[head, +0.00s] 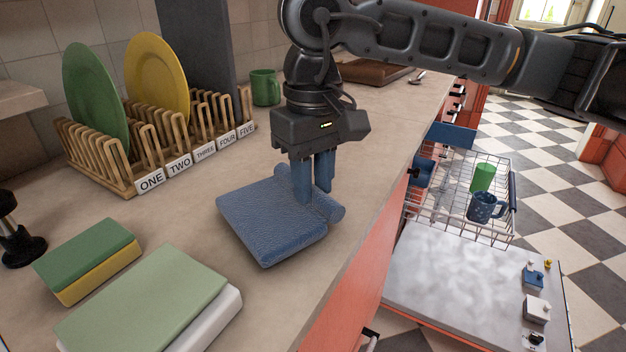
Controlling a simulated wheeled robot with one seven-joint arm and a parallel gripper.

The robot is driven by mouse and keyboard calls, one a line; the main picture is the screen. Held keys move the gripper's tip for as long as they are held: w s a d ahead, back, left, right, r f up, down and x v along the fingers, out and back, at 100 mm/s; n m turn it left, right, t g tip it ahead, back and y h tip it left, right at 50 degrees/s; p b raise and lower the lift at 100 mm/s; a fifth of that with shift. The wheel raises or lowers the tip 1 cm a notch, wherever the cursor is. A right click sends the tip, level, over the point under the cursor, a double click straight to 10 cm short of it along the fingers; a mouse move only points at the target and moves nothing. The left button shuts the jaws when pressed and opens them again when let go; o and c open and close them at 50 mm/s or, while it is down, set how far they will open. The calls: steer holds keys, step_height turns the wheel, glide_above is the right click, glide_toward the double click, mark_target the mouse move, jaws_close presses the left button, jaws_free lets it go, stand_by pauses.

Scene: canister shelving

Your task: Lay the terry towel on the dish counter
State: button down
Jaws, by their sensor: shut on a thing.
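The blue terry towel (268,228) is folded and lies flat on the dish counter (185,228), near its front edge, with a rolled or raised part along its far right side. My gripper (312,197) points straight down over the towel's far right part. Its fingers are shut on the towel there. The exact pinch between the fingertips is partly hidden by the fingers.
A wooden plate rack (135,190) labelled ONE to FIVE holds a green plate (95,100) and a yellow plate (158,78). A green mug (265,87) stands behind. A sponge (88,262) and green-topped block (145,305) lie nearer. An open dishwasher rack (455,210) is below right.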

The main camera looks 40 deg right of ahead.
steer(key=shift+f, duration=0.3)
steer(key=shift+f+b, duration=0.2)
steer(key=shift+b, duration=0.15)
steer(key=c, duration=0.9)
jaws_free()
steer(key=shift+r, duration=0.1)
steer(key=shift+r, duration=0.1)
step_height(320, 180, up, 12)
steer(key=shift+r+p, duration=0.1)
steer(key=shift+p, duration=0.35)
